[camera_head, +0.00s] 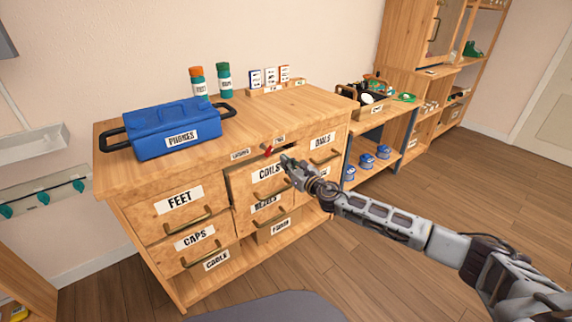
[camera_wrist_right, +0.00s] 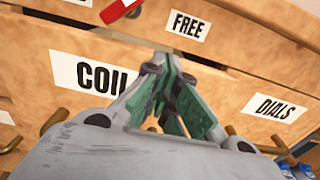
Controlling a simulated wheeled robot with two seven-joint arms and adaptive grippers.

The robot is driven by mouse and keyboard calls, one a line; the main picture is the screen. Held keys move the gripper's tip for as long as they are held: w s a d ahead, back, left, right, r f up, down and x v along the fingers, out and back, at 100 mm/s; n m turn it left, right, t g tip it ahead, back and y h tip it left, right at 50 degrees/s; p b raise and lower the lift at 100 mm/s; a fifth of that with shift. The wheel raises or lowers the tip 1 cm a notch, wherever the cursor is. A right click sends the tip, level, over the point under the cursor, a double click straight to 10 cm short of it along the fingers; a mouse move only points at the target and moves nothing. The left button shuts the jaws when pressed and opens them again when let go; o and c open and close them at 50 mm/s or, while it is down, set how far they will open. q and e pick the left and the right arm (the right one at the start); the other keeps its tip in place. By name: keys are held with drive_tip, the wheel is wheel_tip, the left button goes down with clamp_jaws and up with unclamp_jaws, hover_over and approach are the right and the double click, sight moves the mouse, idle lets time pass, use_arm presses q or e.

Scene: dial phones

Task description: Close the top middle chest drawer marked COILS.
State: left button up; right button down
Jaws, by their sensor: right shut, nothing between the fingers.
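The COILS drawer (camera_head: 262,184) is the top middle drawer of the wooden chest (camera_head: 120,188). It stands out a little, with a dark gap along its top edge. Its COILS label also shows in the right wrist view (camera_wrist_right: 92,76), partly covered by my gripper. My right gripper (camera_head: 287,160) is shut and empty at the upper right part of the drawer front. In the wrist view its fingertips (camera_wrist_right: 166,62) are close to the drawer's upper edge; I cannot tell whether they touch it. My left gripper is out of view.
The FEET drawer (camera_head: 179,201) is on the left and the DIALS drawer (camera_head: 321,142) on the right. A small red piece (camera_head: 268,150) is at the chest's front rim. A blue PHONES box (camera_head: 172,128) stands on top.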

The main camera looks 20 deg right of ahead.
idle(0.4)
drive_tip(key=x, duration=0.2)
drive_tip(key=shift+w+a+p, duration=0.1)
drive_tip(key=shift+w+p, duration=0.2)
idle(0.5)
